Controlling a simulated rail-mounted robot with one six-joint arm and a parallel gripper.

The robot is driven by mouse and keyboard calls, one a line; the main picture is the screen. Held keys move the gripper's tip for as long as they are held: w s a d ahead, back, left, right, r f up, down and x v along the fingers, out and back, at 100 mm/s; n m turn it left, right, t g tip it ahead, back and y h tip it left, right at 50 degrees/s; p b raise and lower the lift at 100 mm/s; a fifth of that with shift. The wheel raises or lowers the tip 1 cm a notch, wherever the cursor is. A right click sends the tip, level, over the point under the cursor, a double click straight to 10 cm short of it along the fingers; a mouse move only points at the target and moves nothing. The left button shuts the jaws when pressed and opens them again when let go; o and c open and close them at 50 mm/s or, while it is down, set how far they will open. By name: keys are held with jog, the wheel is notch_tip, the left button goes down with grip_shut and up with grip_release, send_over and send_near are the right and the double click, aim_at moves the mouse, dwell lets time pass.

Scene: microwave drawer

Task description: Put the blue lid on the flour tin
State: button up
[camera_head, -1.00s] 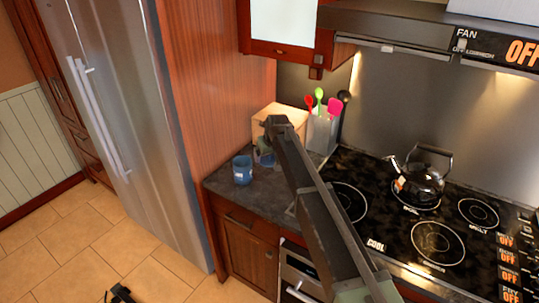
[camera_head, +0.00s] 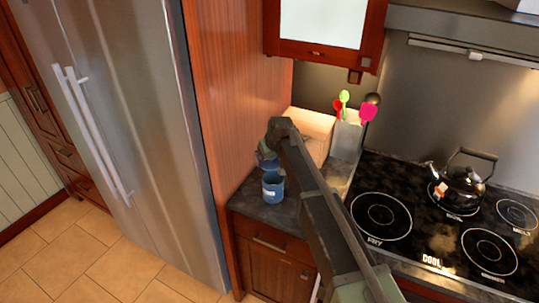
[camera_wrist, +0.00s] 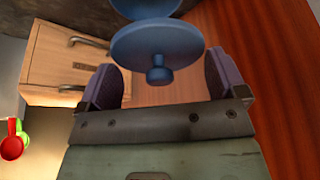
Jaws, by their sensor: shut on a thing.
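The blue lid (camera_wrist: 158,46) is a round disc with a knob facing my wrist camera. My gripper (camera_wrist: 163,72) is shut on the lid, with its purple fingers at opposite sides of the rim. The flour tin (camera_head: 273,188) is a blue open-topped can on the dark counter, and its blue edge also shows beyond the lid in the wrist view (camera_wrist: 146,7). In the head view my gripper (camera_head: 267,160) is just above and behind the tin. The lid is hard to make out there. It looks apart from the tin in the wrist view.
A wooden box (camera_head: 311,127) stands behind my gripper, next to a holder (camera_head: 347,138) of coloured utensils. A tall wood panel (camera_head: 232,100) closes the counter on the left. The stovetop (camera_head: 395,245) with a kettle (camera_head: 458,185) is on the right.

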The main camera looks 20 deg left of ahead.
aim_at(275, 167)
jog(key=shift+d+r, duration=0.1)
jog(key=shift+d, duration=0.1)
jog(key=shift+s+d+r, duration=0.15)
jog(key=shift+d, duration=0.35)
notch_tip(275, 167, down, 6)
jog(key=b, duration=0.6)
jog(key=shift+a, duration=0.1)
jog(key=shift+f+b, duration=0.4)
jog(key=shift+f, duration=0.1)
dwell(1.0)
jog(key=o, duration=0.6)
jog(key=shift+r, duration=0.15)
